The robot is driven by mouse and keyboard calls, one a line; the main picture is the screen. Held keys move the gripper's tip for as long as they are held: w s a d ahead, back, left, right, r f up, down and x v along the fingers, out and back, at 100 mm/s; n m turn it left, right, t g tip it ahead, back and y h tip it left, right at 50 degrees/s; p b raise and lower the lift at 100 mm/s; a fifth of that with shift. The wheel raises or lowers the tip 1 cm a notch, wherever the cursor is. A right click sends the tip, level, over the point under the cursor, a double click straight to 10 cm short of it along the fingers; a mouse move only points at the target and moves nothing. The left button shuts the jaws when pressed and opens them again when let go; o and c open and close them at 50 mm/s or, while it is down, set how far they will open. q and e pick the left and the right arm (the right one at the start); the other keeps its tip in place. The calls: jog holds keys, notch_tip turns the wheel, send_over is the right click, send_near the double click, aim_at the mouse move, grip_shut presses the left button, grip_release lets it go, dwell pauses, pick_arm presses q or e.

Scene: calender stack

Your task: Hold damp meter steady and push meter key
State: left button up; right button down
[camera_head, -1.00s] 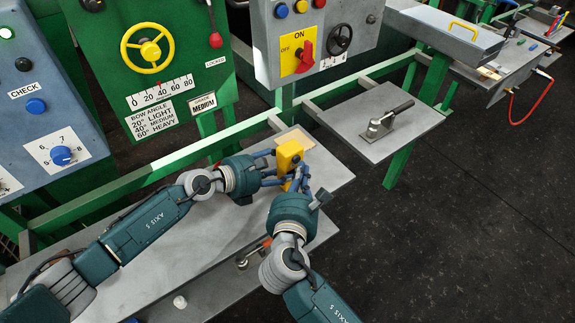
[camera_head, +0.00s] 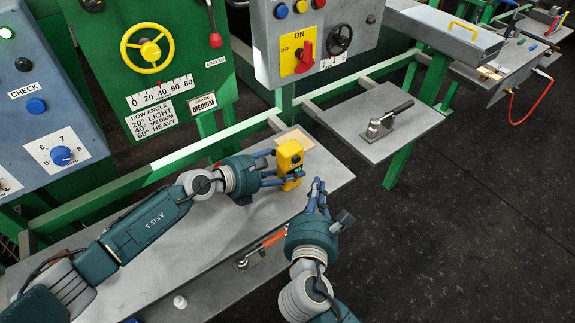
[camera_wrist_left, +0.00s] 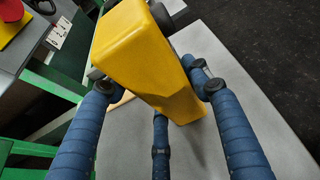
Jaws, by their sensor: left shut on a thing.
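The yellow damp meter (camera_head: 289,157) stands upright above the right end of the grey bench. My left gripper (camera_head: 286,180) is shut on it from the left. In the left wrist view the blue fingers stand on both sides of the yellow meter body (camera_wrist_left: 140,55), with a third finger below. A small dark patch shows on the meter's face in the head view, but the key is too small to make out. My right gripper (camera_head: 318,190) is just right of and below the meter, apart from it. Its fingers point up and look close together; their opening is unclear.
A small white round item (camera_head: 180,302) lies at the lower left. A second bench with a dark-handled clamp (camera_head: 382,124) stands right.

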pick_arm(q)
jog(key=o, duration=1.5)
jog(key=shift+o, duration=0.2)
